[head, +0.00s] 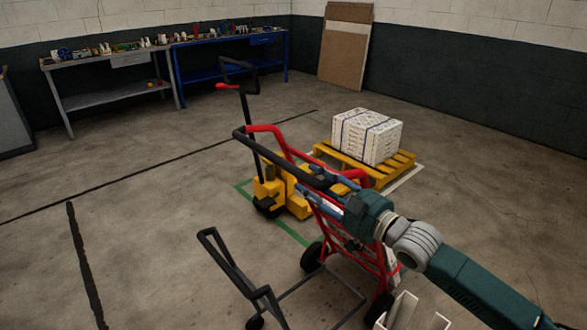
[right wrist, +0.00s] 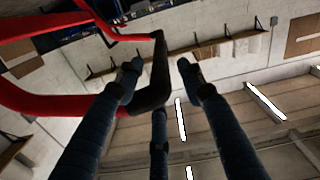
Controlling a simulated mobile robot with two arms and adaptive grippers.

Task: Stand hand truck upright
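The red hand truck (head: 360,248) stands at the centre right in the head view, on two black wheels (head: 312,257). Its frame looks tilted, with the black-gripped handles up and to the left of the wheels. My right gripper (head: 297,175) reaches in from the right, with its blue fingers around the handle area. In the right wrist view, the fingers of my right gripper (right wrist: 158,72) are spread, and the black handle grip (right wrist: 158,82) lies between them, nearer the left finger. Contact is not clear. My left gripper is not in view.
A yellow pallet jack (head: 292,192) stands behind the hand truck, near a yellow pallet (head: 395,170) with white boxes (head: 368,137). A black-handled cart frame (head: 228,262) is at the lower front. Workbenches (head: 110,95) line the back wall. Floor at left is clear.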

